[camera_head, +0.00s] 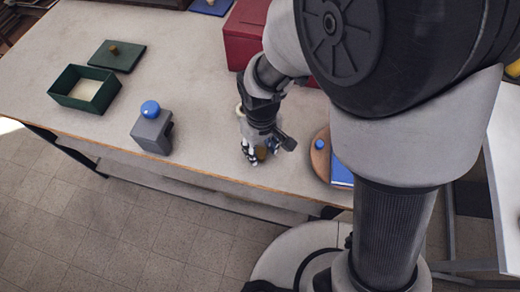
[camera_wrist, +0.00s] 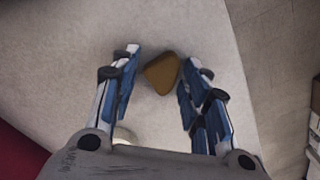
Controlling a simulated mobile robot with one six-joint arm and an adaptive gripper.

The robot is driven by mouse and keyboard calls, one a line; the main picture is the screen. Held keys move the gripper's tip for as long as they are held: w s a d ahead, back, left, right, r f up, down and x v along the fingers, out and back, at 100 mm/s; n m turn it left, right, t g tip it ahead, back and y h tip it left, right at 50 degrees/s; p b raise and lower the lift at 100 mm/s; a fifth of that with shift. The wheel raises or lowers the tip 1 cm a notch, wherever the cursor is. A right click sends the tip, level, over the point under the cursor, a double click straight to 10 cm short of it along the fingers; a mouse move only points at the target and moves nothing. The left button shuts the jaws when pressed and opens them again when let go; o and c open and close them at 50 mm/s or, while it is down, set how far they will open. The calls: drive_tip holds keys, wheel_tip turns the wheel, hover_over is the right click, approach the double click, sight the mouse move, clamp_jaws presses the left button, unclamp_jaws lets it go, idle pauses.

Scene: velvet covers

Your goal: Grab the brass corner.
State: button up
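The brass corner (camera_wrist: 161,74) is a small brown-gold piece with a rounded triangular outline, on the pale tabletop in the wrist view. My gripper (camera_wrist: 162,57) is open, with one finger to the left of the brass corner and the other close to its right side. I cannot tell whether the right finger touches it. In the head view my gripper (camera_head: 259,155) points down near the table's front edge, and a bit of the brass corner (camera_head: 262,153) shows among the fingers.
On the table (camera_head: 205,100) stand a grey block with a blue knob (camera_head: 152,131), an open green box (camera_head: 84,90), its lid (camera_head: 117,55) and a red box (camera_head: 244,38). A round wooden board (camera_head: 320,150) lies right of my gripper. Clear tabletop lies to its left.

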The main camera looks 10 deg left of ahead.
drive_tip(key=c, duration=0.6)
drive_tip(key=shift+r, duration=0.15)
